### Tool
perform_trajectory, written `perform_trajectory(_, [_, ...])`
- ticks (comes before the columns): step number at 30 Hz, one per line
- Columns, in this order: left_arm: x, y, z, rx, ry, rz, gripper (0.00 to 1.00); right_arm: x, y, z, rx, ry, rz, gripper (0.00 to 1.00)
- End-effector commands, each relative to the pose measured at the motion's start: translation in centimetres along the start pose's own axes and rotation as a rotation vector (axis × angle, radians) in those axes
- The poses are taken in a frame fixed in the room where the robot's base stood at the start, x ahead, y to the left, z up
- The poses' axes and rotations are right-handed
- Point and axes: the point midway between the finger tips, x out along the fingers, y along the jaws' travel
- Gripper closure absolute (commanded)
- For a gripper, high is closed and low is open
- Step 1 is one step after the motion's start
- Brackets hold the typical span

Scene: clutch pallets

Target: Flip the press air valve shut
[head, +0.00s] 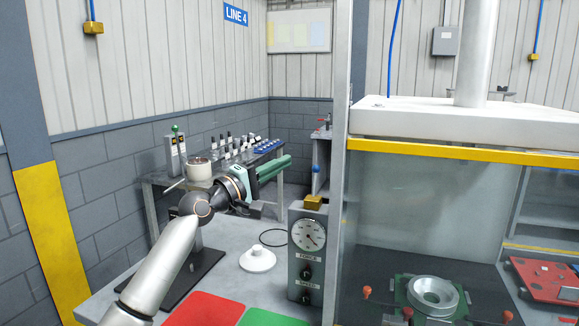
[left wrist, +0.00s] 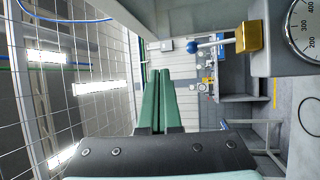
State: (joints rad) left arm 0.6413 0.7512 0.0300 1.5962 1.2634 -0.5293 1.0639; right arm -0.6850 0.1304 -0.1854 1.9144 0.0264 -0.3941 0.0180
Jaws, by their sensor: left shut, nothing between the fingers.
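The air valve is a brass block (head: 313,202) on top of the grey gauge box, with a thin lever ending in a blue ball knob (head: 315,169). The lever stands upright from the block. In the left wrist view the brass block (left wrist: 248,37) and blue knob (left wrist: 190,48) show at upper right. My left gripper (head: 287,161) has green fingers, shut and empty, pointing right at about the knob's height. A gap shows between its tips and the knob. In the left wrist view the shut fingers (left wrist: 152,75) are left of the knob. My right gripper is not in view.
The gauge box (head: 308,255) stands beside the press's grey post (head: 342,190). The press has a yellow bar (head: 460,151) and a ring part (head: 433,293) on its bed. A bench with tools (head: 160,180) is behind my left arm. A white knobbed disc (head: 258,259) lies on the table.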

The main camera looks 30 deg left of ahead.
Motion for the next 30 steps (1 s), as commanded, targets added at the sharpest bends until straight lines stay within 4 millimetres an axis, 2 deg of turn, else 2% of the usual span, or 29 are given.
perform_trajectory(3, [-2.4,0.8,-0.1,0.005,0.0,-0.003,1.0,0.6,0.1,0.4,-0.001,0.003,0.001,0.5])
perform_trajectory(10, [-5.0,2.4,-0.3,0.0,0.0,-0.002,1.0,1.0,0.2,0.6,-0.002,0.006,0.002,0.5])
perform_trajectory(15, [-5.6,2.8,-0.3,0.0,-0.001,-0.003,1.0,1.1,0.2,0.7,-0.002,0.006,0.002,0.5])
perform_trajectory(30, [-5.5,2.9,-0.3,-0.001,-0.001,-0.002,1.0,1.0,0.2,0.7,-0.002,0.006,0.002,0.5])
